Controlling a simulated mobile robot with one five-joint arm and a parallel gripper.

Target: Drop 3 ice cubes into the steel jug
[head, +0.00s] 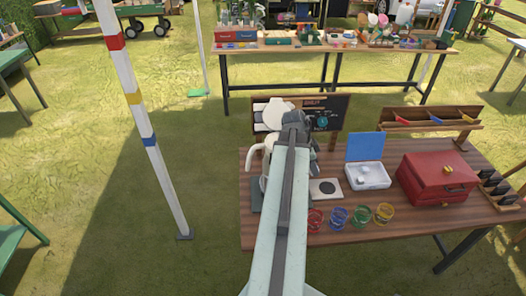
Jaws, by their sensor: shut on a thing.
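My gripper (295,122) is at the far end of my raised arm, over the back left part of the wooden table. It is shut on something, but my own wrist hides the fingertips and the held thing. An open white ice box (380,183) with a blue lid stands right of my arm, and a few pale ice cubes (364,170) show inside it. I cannot make out the steel jug; my arm covers part of the table where things stand.
A white machine or jug with a curved handle (257,158) stands left of my arm. Red, blue, green and yellow cups line the table's (410,216) front. A red chest (433,182) stands right, a dark board (330,112) behind. A striped pole (138,105) stands left.

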